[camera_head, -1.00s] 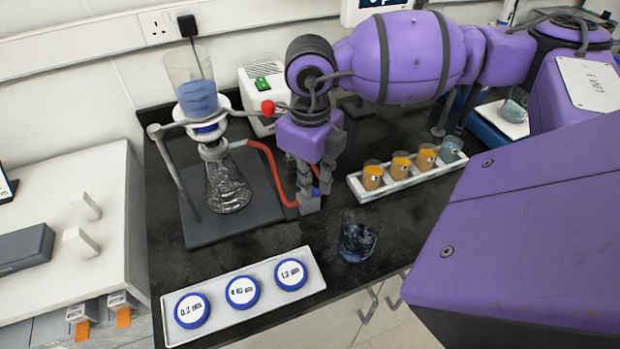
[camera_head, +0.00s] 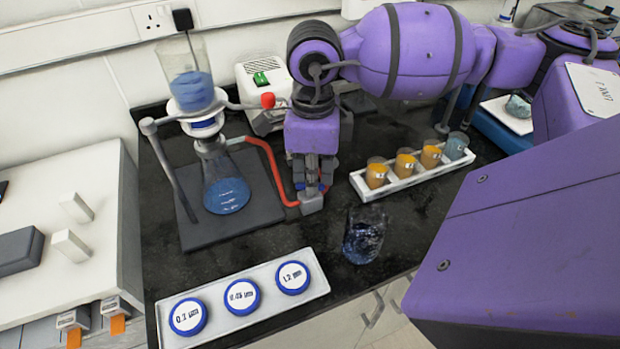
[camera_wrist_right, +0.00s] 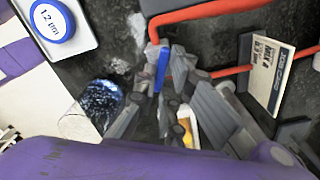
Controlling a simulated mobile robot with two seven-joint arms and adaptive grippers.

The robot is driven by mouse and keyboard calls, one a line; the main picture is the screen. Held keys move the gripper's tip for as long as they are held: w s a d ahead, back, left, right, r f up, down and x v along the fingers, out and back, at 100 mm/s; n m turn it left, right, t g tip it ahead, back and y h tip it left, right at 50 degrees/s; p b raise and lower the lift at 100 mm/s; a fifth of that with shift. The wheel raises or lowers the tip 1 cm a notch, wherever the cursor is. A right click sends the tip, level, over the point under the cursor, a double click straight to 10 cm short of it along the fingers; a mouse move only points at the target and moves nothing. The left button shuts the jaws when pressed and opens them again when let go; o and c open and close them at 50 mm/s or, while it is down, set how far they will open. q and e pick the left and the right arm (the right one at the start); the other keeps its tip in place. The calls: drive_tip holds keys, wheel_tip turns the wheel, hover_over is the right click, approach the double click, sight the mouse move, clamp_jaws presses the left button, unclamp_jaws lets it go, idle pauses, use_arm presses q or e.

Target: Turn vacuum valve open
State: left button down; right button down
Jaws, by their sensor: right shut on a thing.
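The vacuum valve (camera_head: 312,203) is a small grey block on the red hose, in front of the filter stand. Its blue handle (camera_wrist_right: 163,68) points along the fingers in the right wrist view. My right gripper (camera_head: 314,184) comes down from above and is shut on the handle, between its fingertips (camera_wrist_right: 166,84). The fingers hide part of the handle in the head view. The red hose (camera_head: 273,168) runs from the valve to the flask (camera_head: 226,192), which shows blue liquid. The funnel (camera_head: 192,85) above it holds blue liquid. My left gripper is not in view.
A glass beaker (camera_head: 364,238) stands close in front of the valve. A rack (camera_head: 400,184) with several small cups is to the right. A tray (camera_head: 215,325) with three labelled blue-rimmed discs lies in front. A white pump (camera_head: 262,116) is behind.

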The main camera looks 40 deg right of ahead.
drive_tip(key=n+b, duration=0.1)
drive_tip(key=n, duration=0.1)
drive_tip(key=shift+w+f+n, duration=0.1)
drive_tip(key=shift+f+n, duration=0.05)
drive_tip(key=shift+n, duration=0.25)
drive_tip(key=shift+n+b, duration=0.6)
drive_tip(key=shift+n, duration=0.2)
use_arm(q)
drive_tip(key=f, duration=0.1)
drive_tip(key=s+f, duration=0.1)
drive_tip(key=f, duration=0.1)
use_arm(e)
drive_tip(key=shift+n, duration=0.4)
drive_tip(key=shift+r+n, duration=0.2)
drive_tip(key=shift+n, duration=0.1)
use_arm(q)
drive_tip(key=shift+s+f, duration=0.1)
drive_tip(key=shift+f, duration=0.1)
use_arm(e)
drive_tip(key=c, duration=1.8)
unclamp_jaws()
drive_tip(key=shift+c, duration=0.2)
